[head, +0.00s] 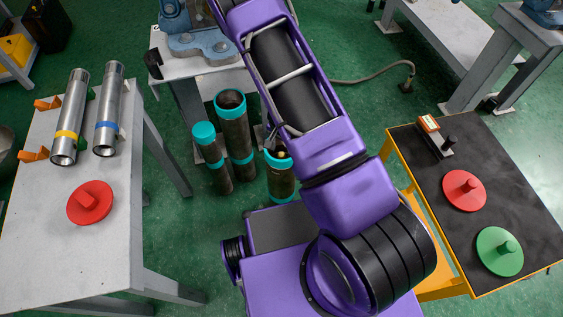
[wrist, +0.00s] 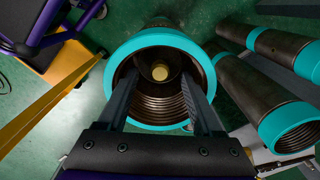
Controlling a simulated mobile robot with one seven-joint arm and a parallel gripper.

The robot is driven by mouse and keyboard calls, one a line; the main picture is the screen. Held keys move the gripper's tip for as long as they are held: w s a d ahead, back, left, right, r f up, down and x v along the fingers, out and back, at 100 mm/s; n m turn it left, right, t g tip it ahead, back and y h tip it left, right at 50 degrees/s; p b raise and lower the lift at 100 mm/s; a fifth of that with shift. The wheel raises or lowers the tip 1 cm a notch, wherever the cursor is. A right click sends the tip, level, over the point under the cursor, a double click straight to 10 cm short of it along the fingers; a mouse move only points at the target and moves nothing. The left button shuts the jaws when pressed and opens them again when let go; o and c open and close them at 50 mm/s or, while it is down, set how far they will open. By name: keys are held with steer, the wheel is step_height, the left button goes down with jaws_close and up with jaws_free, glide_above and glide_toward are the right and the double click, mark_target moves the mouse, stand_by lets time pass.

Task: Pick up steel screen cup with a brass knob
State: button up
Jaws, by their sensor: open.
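The steel screen cup (wrist: 150,67) sits down inside an upright pipe (wrist: 123,48) with a teal collar. Its round brass knob (wrist: 160,73) faces up at me. In the head view the pipe (head: 281,182) stands on the floor beside my arm, and a small gold spot, the knob (head: 281,154), shows in its mouth. My gripper (wrist: 158,78) is open and empty over the pipe mouth, one finger on each side of the knob in the picture. The fingers look apart from the knob; their depth is hard to tell. My arm hides most of the gripper in the head view.
Two more teal-collared pipes (head: 235,135) (head: 212,160) stand close by. A grey table (head: 60,245) at left holds two steel pipes and a red disc (head: 90,202). A black-topped cart (head: 520,200) at right holds red and green discs. A vise (head: 198,35) stands behind.

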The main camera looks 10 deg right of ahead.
mark_target(281, 154)
step_height(281, 154, down, 3)
steer(key=shift+f, duration=0.15)
steer(key=shift+c, duration=0.4)
jaws_close()
